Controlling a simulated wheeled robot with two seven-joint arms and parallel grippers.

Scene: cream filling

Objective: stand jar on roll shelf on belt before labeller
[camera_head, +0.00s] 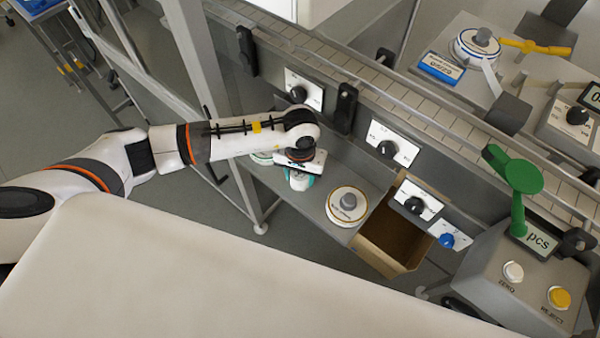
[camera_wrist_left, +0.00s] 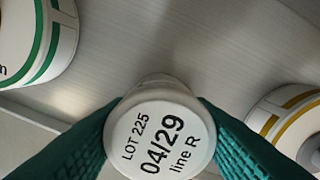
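The jar (camera_wrist_left: 158,140) has a white lid printed "LOT 225 04/29 line R" and stands out in the left wrist view between two teal fingers. My left gripper (camera_head: 298,181) is over the low grey roll shelf (camera_head: 317,190), with the teal fingers against both sides of the jar. In the head view the gripper mostly hides the jar. Whether its base touches the shelf is unclear. The belt (camera_head: 440,122) runs diagonally above and behind the shelf. A labeller with a blue-rimmed roll (camera_head: 478,47) and yellow lever (camera_head: 536,46) is beyond the belt. My right gripper is not in view.
An orange-rimmed roll (camera_head: 347,206) stands right of the gripper; a green-rimmed roll (camera_wrist_left: 36,40) stands on its other side. An open cardboard box (camera_head: 392,240) is at the shelf's right end. Rails and black brackets (camera_head: 345,108) line the belt's near side.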

